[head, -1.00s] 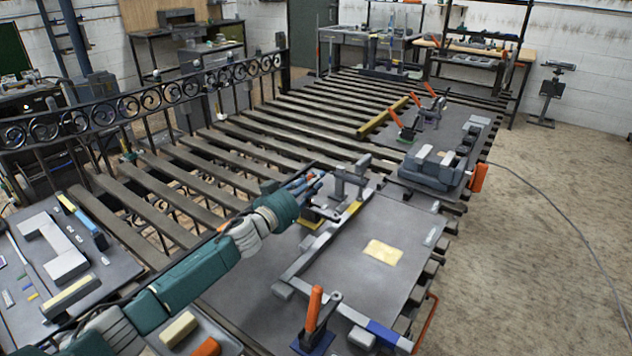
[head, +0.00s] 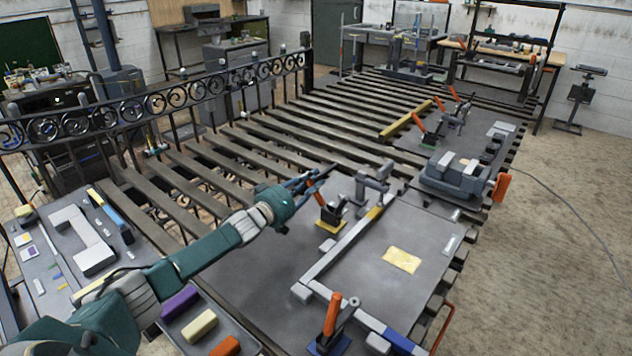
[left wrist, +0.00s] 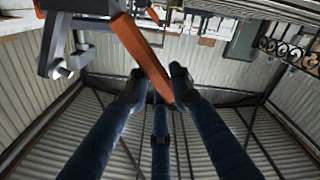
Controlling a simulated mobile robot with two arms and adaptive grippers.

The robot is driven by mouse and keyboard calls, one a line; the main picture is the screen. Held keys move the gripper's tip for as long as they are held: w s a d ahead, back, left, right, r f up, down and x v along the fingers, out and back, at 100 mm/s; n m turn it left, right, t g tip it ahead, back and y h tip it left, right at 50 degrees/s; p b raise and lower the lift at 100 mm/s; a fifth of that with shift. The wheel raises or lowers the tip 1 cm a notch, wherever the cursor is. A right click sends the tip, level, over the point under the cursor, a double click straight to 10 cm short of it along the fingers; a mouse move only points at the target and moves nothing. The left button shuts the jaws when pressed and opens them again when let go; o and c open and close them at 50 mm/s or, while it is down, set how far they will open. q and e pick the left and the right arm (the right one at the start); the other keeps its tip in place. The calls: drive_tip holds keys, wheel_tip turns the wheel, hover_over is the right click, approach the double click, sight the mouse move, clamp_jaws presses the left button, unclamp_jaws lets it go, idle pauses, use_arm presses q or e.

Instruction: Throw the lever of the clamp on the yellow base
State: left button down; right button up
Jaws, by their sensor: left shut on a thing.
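The clamp on the yellow base (head: 330,226) stands on the grey plate near the middle of the head view. Its orange lever (head: 319,197) rises from the base and leans up and left to my left gripper (head: 318,176). In the left wrist view the orange lever (left wrist: 145,50) runs diagonally between the fingers of my left gripper (left wrist: 156,92), which are shut on it. The clamp's dark body stands just right of the lever. My right gripper is not in view.
Another orange-handled clamp on a blue base (head: 328,342) stands at the front. A grey bar frame (head: 340,248) and an upright grey bracket (head: 372,185) lie close right of the yellow base. A tray of coloured blocks (head: 250,340) is at lower left.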

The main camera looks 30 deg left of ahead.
use_arm(q)
drive_tip(key=shift+a+f+n, duration=0.35)
drive_tip(key=shift+a+n, duration=0.15)
drive_tip(key=shift+n, duration=0.2)
drive_tip(key=c, duration=1.5)
unclamp_jaws()
drive_tip(key=shift+f, duration=0.1)
drive_tip(key=s, duration=0.4)
drive_tip(key=s+a, duration=0.1)
drive_tip(key=s, duration=0.6)
drive_tip(key=shift+s+a, duration=0.4)
